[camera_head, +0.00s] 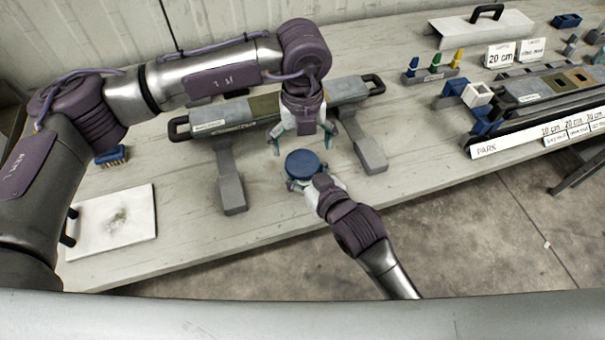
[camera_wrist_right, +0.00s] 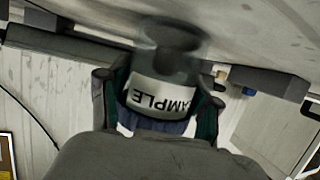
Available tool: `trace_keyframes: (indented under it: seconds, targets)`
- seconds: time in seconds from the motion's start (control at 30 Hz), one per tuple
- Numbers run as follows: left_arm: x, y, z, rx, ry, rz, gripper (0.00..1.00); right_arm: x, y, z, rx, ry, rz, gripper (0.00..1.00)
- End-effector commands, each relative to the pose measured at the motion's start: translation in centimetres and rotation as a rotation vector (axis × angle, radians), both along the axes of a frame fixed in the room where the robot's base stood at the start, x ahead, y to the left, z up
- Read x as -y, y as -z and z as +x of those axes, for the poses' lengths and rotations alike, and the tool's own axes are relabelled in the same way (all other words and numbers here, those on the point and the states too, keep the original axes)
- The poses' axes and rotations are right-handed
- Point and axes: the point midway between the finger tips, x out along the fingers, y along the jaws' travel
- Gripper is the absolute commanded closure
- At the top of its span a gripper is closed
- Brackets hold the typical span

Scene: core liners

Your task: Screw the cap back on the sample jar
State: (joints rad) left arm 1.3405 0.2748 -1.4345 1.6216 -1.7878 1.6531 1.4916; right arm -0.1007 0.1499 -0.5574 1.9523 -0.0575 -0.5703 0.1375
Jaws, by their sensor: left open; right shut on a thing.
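The sample jar (camera_wrist_right: 160,95) has a white label reading SAMPLE, upside down in the right wrist view. My right gripper (camera_wrist_right: 160,100) is shut on it, one finger on each side. It also shows in the head view (camera_head: 308,185), near the table's front edge. The blue cap (camera_head: 305,163) sits on top of the jar in the head view, and its blue side (camera_wrist_right: 160,126) shows below the label in the wrist view. I cannot tell how tightly it sits. My left gripper (camera_head: 303,141) is open and empty, just behind and above the cap.
A long grey rack (camera_head: 240,113) on two legs stands behind the jar. A white board (camera_head: 112,222) and a brush (camera_head: 111,156) lie at left. A tray rack (camera_head: 540,122), colored pegs (camera_head: 435,66) and labelled cards (camera_head: 514,52) are at right. The front-middle table is clear.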

Motion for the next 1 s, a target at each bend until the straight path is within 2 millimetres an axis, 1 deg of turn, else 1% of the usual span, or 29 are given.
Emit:
trace_keyframes:
  seconds: [0.03, 0.1, 0.17, 0.23, 0.5, 0.57, 0.67, 0.9, 1.0]
  targets:
    - [0.0, -1.1, 0.2, 0.006, -0.036, -0.002, 0.05, 0.0, 0.0, 0.0, -0.001, 0.000, 0.000, 1.00]
    - [0.0, -2.2, 0.2, 0.006, -0.093, -0.002, 0.05, 0.0, 0.0, 0.0, -0.001, 0.000, 0.000, 1.00]
    - [0.0, -2.8, 0.1, 0.004, -0.128, -0.001, 0.05, 0.0, 0.1, 0.0, -0.001, 0.000, 0.000, 1.00]
    - [0.0, -3.1, 0.0, 0.002, -0.147, 0.000, 0.05, 0.0, 0.1, 0.0, -0.001, 0.000, 0.000, 1.00]
    - [0.0, -2.9, 0.0, 0.001, -0.147, -0.001, 0.05, 0.0, 0.0, 0.0, -0.001, 0.000, 0.000, 1.00]
    - [0.0, -2.6, 0.0, 0.000, -0.147, -0.001, 0.05, 0.0, 0.0, 0.0, -0.001, 0.000, 0.000, 1.00]
    - [0.0, -1.7, 0.0, -0.001, -0.147, -0.001, 0.05, 0.0, 0.0, 0.0, -0.001, 0.000, 0.000, 1.00]
    - [0.0, 2.1, 0.0, -0.001, -0.147, -0.001, 0.05, 0.0, 0.0, 0.0, -0.001, 0.000, 0.000, 1.00]
    - [0.0, 3.4, 0.0, 0.000, -0.146, -0.001, 0.05, 0.0, 0.0, 0.0, -0.001, 0.000, 0.000, 1.00]
